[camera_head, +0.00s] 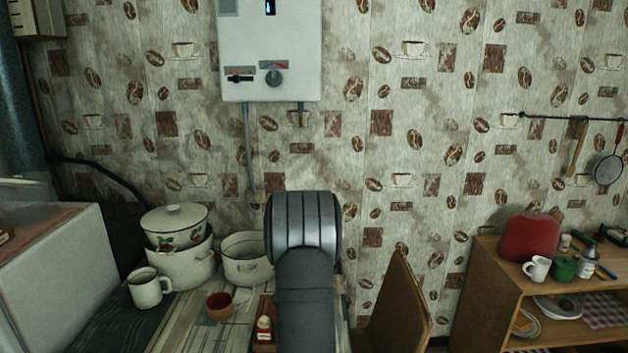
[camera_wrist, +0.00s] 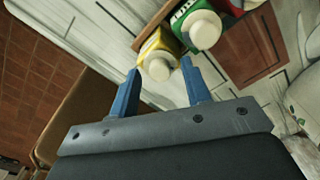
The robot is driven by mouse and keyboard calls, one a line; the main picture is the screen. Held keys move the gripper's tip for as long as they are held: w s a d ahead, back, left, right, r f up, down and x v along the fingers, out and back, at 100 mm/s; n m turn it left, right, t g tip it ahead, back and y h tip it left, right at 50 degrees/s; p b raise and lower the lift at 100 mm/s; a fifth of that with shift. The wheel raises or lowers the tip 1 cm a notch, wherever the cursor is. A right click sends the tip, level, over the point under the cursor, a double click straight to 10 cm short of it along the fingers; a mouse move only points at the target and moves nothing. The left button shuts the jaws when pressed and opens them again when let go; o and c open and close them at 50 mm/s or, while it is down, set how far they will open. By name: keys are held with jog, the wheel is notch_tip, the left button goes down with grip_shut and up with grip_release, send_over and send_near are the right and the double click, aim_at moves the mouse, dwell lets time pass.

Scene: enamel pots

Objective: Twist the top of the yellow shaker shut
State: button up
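The yellow shaker (camera_wrist: 151,43) shows in the wrist view, just beyond my fingertips, with its round off-white top (camera_wrist: 159,66) facing the camera. My gripper (camera_wrist: 160,78) is open, with one blue finger on either side of the line to that top. The gap between the fingers is wider than the top, and I see no clear contact. Whether the fingertips are level with the top I cannot tell. In the head view my arm covers the spot where the gripper works, and I cannot make out the yellow shaker there.
A green shaker (camera_wrist: 184,12) with a white top (camera_wrist: 201,29) stands close beside the yellow one, near my right finger. A red object (camera_wrist: 236,8) is beyond it. A brown board (camera_wrist: 262,47) lies there. White pots (camera_head: 180,266) and a mug (camera_head: 146,288) stand at left in the head view.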

jog(key=c, duration=0.6)
jog(key=shift+c, duration=0.2)
jog(key=m, duration=0.3)
jog(key=shift+m, duration=0.3)
jog(key=m, duration=0.3)
jog(key=shift+m, duration=0.3)
